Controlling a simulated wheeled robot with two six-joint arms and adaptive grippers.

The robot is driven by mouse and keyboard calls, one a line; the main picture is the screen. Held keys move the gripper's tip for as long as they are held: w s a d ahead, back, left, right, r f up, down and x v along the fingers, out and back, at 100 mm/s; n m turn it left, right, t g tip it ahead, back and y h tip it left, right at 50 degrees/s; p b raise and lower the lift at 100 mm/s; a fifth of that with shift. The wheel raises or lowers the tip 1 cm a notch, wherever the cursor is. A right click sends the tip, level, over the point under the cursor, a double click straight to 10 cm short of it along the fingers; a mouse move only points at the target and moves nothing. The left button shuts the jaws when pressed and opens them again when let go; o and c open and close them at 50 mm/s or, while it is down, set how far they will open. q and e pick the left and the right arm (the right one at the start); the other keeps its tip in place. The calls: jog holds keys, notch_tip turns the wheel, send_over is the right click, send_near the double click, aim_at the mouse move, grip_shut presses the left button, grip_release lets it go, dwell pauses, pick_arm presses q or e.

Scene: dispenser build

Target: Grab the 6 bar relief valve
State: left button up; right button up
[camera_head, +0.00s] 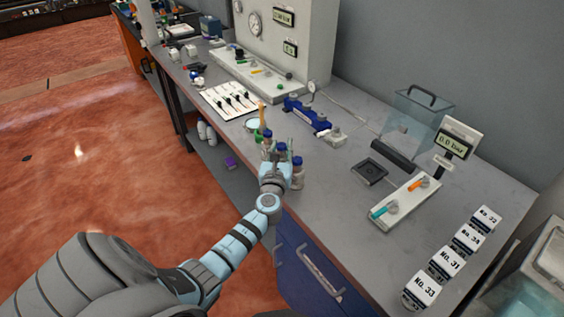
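My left arm reaches in from the lower left. Its gripper (272,162) is at the bench's front edge, beside a group of small bottles with blue caps (297,162). The wrist and the bottles hide the fingertips, so I cannot tell whether it is open, shut or holding anything. No part is readable as the 6 bar relief valve. Small fittings with coloured handles lie on the bench, including a plate with an orange and a teal handle (402,200). My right gripper is not in view.
The grey bench (335,185) carries a blue manifold (307,113), a white tray of black-handled pieces (229,100), a dark square pad (370,171), a clear box (409,117) and a display reading 0.0 bar (453,143). Several numbered blocks (447,262) stand at right. A gauge panel (284,37) stands behind.

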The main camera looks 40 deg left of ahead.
pick_arm(q)
jog(key=shift+w+f, duration=0.1)
jog(key=shift+w, duration=0.1)
grip_shut()
